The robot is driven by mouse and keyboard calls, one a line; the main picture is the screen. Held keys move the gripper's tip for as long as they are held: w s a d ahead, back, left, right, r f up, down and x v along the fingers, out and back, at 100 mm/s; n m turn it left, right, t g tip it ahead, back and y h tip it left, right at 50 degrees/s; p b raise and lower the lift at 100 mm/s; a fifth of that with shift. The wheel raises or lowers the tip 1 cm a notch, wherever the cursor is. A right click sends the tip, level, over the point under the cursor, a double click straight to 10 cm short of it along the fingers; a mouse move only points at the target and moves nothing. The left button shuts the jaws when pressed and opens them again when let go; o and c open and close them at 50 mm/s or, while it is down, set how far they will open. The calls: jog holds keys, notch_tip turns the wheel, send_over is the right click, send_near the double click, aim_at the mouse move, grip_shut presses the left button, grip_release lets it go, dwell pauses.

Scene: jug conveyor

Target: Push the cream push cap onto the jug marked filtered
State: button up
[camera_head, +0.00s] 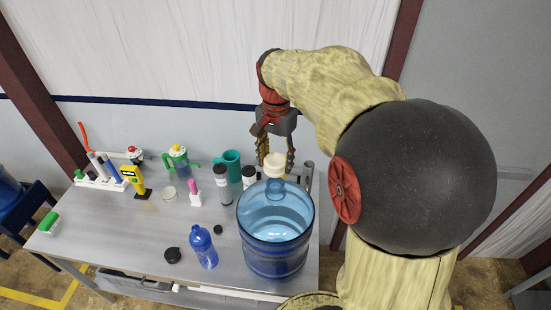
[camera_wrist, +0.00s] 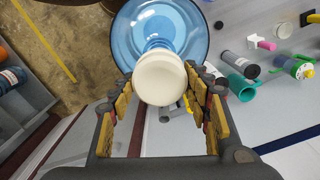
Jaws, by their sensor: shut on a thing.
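A large clear blue jug (camera_head: 272,235) stands upright at the right of the workbench. No marking reading "filtered" can be made out on it. A round cream cap (camera_head: 274,166) is at the top of the jug's narrow neck. In the wrist view the cap (camera_wrist: 160,78) lies between my fingertips, with the jug (camera_wrist: 160,22) beyond it. My gripper (camera_head: 275,160) points down over the jug and is shut on the cap.
A blue bottle (camera_head: 203,247), black lid (camera_head: 172,255) and small black cap (camera_head: 218,230) are left of the jug. A grey jar (camera_head: 222,185) and teal mug (camera_head: 232,161) stand behind. A rack (camera_head: 101,180) and yellow device (camera_head: 132,176) are farther left. The bench's front-left is mostly clear.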

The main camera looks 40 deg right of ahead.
jog(key=b, duration=0.3)
send_over(276, 181)
jog(key=s+a, duration=0.1)
jog(key=s, duration=0.1)
jog(key=shift+w+a+f, duration=0.1)
jog(key=shift+f, duration=1.1)
jog(key=shift+w+a+f, duration=0.1)
jog(key=shift+f, duration=1.05)
jog(key=shift+f+b, duration=1.15)
jog(key=shift+f, duration=1.05)
jog(key=shift+c, duration=0.4)
jog(key=o, duration=0.9)
jog(key=shift+o, duration=0.3)
jog(key=o, duration=0.5)
jog(key=shift+r, duration=0.15)
